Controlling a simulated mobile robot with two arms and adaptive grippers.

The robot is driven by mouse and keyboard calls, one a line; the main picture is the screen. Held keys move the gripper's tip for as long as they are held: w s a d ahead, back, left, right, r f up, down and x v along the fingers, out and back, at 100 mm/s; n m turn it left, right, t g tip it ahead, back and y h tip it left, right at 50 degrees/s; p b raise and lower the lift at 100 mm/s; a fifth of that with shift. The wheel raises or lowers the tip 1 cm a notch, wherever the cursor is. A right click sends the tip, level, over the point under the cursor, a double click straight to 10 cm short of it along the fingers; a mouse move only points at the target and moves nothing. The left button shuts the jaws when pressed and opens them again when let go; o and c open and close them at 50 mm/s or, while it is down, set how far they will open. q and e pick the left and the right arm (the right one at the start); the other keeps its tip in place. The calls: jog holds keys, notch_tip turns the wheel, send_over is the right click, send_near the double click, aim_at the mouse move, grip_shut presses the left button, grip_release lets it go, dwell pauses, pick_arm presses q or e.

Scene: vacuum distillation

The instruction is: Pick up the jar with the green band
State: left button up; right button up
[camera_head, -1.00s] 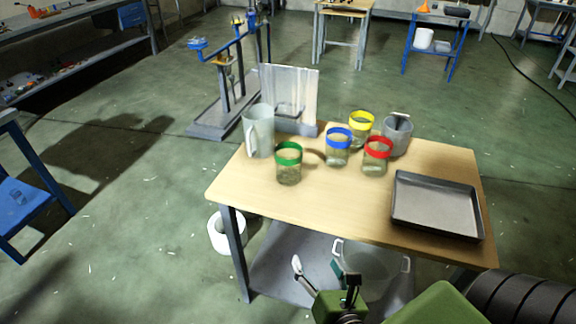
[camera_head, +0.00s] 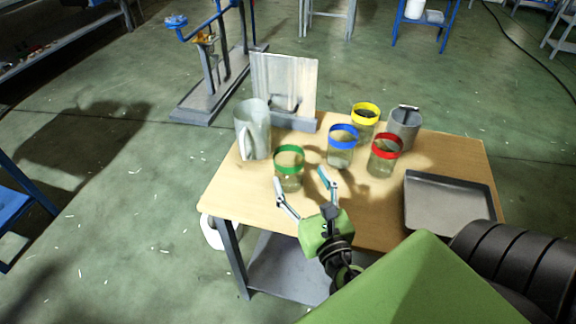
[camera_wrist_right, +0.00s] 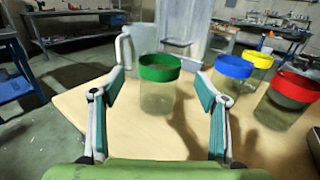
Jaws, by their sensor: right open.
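The jar with the green band (camera_head: 289,170) is clear glass and stands upright on the wooden table (camera_head: 225,196), near its left side. In the right wrist view the green-banded jar (camera_wrist_right: 158,85) stands ahead, between the two fingers in the picture. My right gripper (camera_head: 303,189) is open and empty at the near side of the jar, with its fingers spread toward it. In the wrist view the right gripper's fingertips (camera_wrist_right: 161,80) frame the jar; I cannot tell whether they touch it. My left gripper is not in view.
A blue-banded jar (camera_head: 341,149), a red-banded jar (camera_head: 384,158) and a yellow-banded jar (camera_head: 365,117) stand right of the green one. A pitcher (camera_head: 254,132) stands behind left, a grey container (camera_head: 405,127) behind right. A metal tray (camera_head: 448,206) lies at right.

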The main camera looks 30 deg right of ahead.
aim_at(294, 166)
jog(key=x, duration=0.3)
jog(key=shift+w, duration=0.1)
jog(key=p+x, duration=0.1)
jog(key=x, duration=0.2)
jog(key=shift+f, duration=0.1)
jog(key=x, duration=0.2)
jog(key=shift+w+d+f+p, duration=0.2)
jog(key=shift+w+p, duration=0.1)
jog(key=shift+p, duration=0.1)
jog(key=shift+w, duration=0.35)
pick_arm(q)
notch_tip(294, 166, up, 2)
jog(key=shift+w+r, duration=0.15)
pick_arm(e)
jog(key=c, duration=1.7)
